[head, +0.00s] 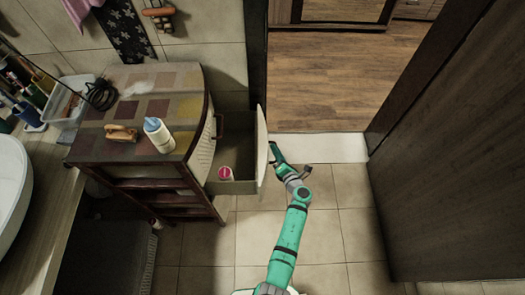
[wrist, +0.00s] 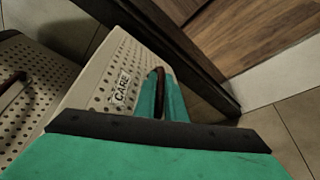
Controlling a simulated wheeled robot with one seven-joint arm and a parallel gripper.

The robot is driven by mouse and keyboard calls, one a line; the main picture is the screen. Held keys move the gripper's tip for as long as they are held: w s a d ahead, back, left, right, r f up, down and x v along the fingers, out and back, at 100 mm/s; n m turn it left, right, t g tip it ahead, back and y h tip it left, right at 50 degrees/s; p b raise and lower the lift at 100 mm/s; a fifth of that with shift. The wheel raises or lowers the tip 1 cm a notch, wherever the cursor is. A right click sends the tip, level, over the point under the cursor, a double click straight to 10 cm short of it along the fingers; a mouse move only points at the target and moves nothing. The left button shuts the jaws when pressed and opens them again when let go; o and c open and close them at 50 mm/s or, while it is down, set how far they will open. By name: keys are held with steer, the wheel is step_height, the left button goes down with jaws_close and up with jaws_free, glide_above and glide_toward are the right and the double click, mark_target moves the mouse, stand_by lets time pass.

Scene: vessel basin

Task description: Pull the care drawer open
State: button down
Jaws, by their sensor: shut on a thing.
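The care drawer (head: 233,187) stands pulled well out of the right side of the wooden cabinet (head: 150,78). Its perforated cream front (wrist: 100,72) carries a CARE label (wrist: 121,88) in the wrist view. My gripper (head: 273,157) is at the outer face of the drawer front. In the wrist view its green fingers (wrist: 163,103) are shut on the dark red-brown handle (wrist: 158,78). A small container with a pink top (head: 226,173) sits inside the drawer. The handle is too small to make out in the head view.
A white bottle with a blue cap (head: 158,135) and a wooden brush (head: 121,133) are on the cabinet top. Another perforated front (wrist: 30,90) is at left in the wrist view. A dark door (head: 455,150) stands at right. Tiled floor (head: 335,215) is clear between.

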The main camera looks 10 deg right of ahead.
steer(key=shift+s+d+f, duration=0.1)
steer(key=shift+s+d, duration=0.05)
steer(key=shift+d, duration=1.2)
steer(key=c, duration=1.8)
jaws_free()
steer(key=shift+c, duration=0.2)
steer(key=v, duration=1)
steer(key=shift+s, duration=0.4)
steer(key=shift+d, duration=0.1)
